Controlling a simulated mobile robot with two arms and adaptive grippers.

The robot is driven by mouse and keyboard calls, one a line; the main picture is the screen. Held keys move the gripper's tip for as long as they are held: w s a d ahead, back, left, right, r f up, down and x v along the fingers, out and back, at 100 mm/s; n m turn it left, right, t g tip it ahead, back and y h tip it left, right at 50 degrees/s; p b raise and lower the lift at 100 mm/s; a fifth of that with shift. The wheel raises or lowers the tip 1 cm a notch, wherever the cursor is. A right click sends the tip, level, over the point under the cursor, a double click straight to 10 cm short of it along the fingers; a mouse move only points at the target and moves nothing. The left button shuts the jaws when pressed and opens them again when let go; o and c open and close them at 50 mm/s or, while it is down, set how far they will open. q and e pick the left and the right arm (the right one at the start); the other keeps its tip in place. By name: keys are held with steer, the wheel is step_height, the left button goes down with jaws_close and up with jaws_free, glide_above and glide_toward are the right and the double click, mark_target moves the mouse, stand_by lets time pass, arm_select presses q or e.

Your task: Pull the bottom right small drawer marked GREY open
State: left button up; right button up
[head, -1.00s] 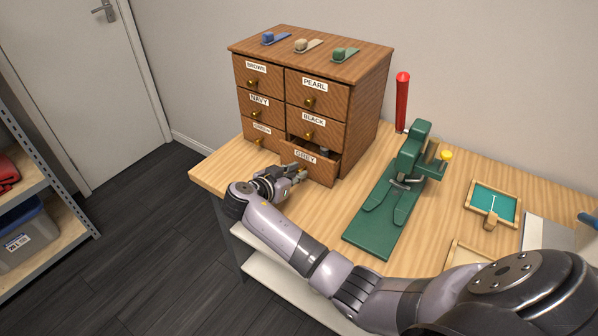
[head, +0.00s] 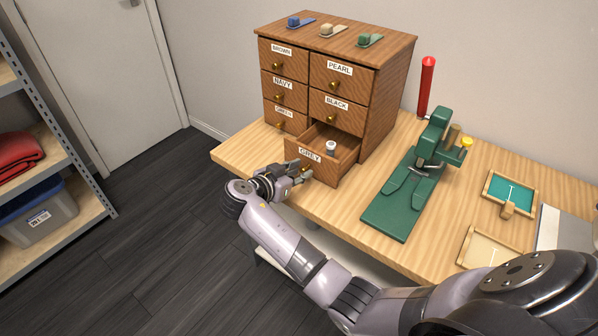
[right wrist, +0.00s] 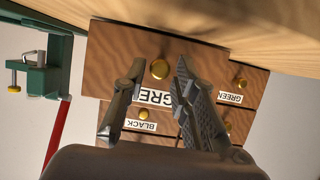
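The drawer marked GREY (head: 325,164) is the bottom right one of the wooden cabinet. It stands well out, and a small white-topped item (head: 331,147) shows inside it. My right gripper (head: 303,171) is at the drawer's front. In the right wrist view, its two fingers (right wrist: 160,72) are apart, with the brass knob (right wrist: 160,69) between their tips and gaps visible on both sides. The GREY label is partly hidden behind the fingers there. My left gripper is not in view.
The other drawers of the cabinet (head: 388,95) look shut, with small coloured items on top. A green press (head: 404,190) and a red upright handle (head: 426,85) stand to the right. Small framed trays (head: 490,247) lie further right. Dark floor is free in front of the table.

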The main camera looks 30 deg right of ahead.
steer(key=shift+o, duration=1)
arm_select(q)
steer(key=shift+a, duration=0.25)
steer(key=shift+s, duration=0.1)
arm_select(e)
steer(key=v, duration=0.7)
steer(key=shift+a, duration=0.25)
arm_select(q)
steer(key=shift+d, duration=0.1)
arm_select(e)
steer(key=shift+s, duration=0.1)
